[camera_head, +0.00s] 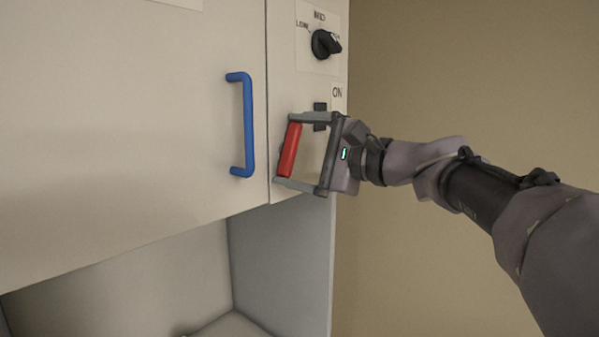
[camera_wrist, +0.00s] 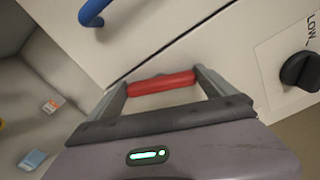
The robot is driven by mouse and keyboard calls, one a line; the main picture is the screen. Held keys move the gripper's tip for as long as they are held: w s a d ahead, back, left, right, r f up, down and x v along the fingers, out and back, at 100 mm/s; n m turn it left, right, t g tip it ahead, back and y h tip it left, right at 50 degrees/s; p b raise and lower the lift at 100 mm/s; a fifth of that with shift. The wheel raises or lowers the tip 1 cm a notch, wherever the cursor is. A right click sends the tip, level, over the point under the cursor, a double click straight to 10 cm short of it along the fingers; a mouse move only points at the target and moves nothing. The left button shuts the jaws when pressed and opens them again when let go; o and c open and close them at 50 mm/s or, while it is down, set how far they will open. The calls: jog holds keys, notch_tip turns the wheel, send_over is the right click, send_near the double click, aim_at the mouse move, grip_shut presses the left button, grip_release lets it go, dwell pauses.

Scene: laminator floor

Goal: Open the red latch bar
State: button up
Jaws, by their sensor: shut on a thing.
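The red latch bar (camera_head: 290,150) is on the right panel of the cabinet, just right of the door seam, and stands tilted slightly from upright. It also shows in the wrist view (camera_wrist: 161,84). My gripper (camera_head: 287,151) comes from the right, with one grey finger at the bar's upper end and the other at its lower end. The fingers are shut on the bar lengthwise. In the wrist view my gripper (camera_wrist: 161,86) spans the bar end to end. How the bar is mounted behind is hidden.
A blue handle (camera_head: 247,125) is on the door left of the latch. A black knob (camera_head: 325,43) and a dark switch (camera_head: 320,115) are on the panel above. An open bay lies below the door; small items, one blue (camera_wrist: 33,159), lie there in the wrist view.

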jog(key=shift+f+n+b, duration=0.15)
jog(key=shift+n+b, duration=1.75)
jog(key=shift+n, duration=0.1)
jog(key=o, duration=1)
jog(key=v, duration=1.7)
jog(key=shift+s+d+b, duration=0.15)
jog(key=shift+s+b, duration=0.05)
jog(key=shift+b, duration=0.1)
